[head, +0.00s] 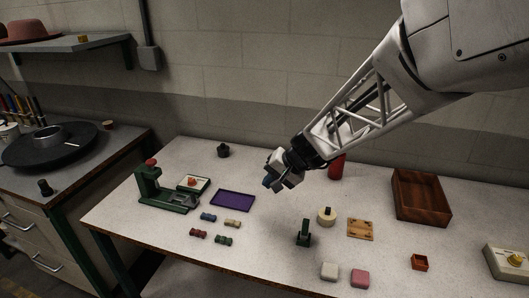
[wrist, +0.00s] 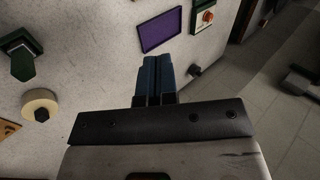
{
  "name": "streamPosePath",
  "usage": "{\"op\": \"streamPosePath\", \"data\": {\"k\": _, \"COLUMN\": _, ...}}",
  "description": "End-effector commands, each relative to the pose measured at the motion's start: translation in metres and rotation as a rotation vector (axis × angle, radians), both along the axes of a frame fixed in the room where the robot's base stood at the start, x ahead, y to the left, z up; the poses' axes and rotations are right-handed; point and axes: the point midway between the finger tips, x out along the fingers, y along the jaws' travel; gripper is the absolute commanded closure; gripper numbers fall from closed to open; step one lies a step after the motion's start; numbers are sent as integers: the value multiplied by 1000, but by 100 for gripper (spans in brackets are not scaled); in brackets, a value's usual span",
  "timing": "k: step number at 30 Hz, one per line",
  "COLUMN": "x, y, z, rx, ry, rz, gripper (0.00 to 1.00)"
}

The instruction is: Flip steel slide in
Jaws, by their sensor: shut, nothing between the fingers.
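The green press (head: 150,188) stands at the left of the table, with a red knob (head: 151,162) on top. A greyish strip (head: 180,201) lies along its low base on the right. I cannot tell for sure whether this is the steel slide or how far in it sits. My gripper (head: 270,183) is shut and empty above the middle of the table, to the right of the press and apart from everything. In the wrist view its blue fingers (wrist: 154,80) are together. The press does not show clearly in the wrist view.
A purple tray (head: 233,201) and a white box with an orange button (head: 199,180) lie near the press. Several small coloured spools are in front. A green stand (head: 303,234), cream roll (head: 326,216), red can (head: 338,166) and wooden box (head: 421,218) stand to the right.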

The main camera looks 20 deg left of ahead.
Motion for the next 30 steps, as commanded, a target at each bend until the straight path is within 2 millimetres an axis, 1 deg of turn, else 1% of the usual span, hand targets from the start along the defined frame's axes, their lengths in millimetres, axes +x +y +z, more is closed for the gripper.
{"op": "streamPosePath", "data": {"k": 1, "x": 5, "y": 13, "z": -7, "rx": 11, "ry": 6, "rz": 2, "gripper": 100}}
{"op": "streamPosePath", "data": {"k": 9, "x": 24, "y": 74, "z": -40, "rx": 70, "ry": 40, "rz": -12, "gripper": 100}}
{"op": "streamPosePath", "data": {"k": 15, "x": 34, "y": 114, "z": -65, "rx": 105, "ry": 60, "rz": -26, "gripper": 100}}
{"op": "streamPosePath", "data": {"k": 18, "x": 37, "y": 129, "z": -74, "rx": 117, "ry": 68, "rz": -31, "gripper": 100}}
{"op": "streamPosePath", "data": {"k": 21, "x": 39, "y": 140, "z": -81, "rx": 124, "ry": 75, "rz": -36, "gripper": 100}}
{"op": "streamPosePath", "data": {"k": 24, "x": 40, "y": 145, "z": -85, "rx": 129, "ry": 76, "rz": -39, "gripper": 100}}
{"op": "streamPosePath", "data": {"k": 30, "x": 41, "y": 148, "z": -87, "rx": 132, "ry": 77, "rz": -41, "gripper": 100}}
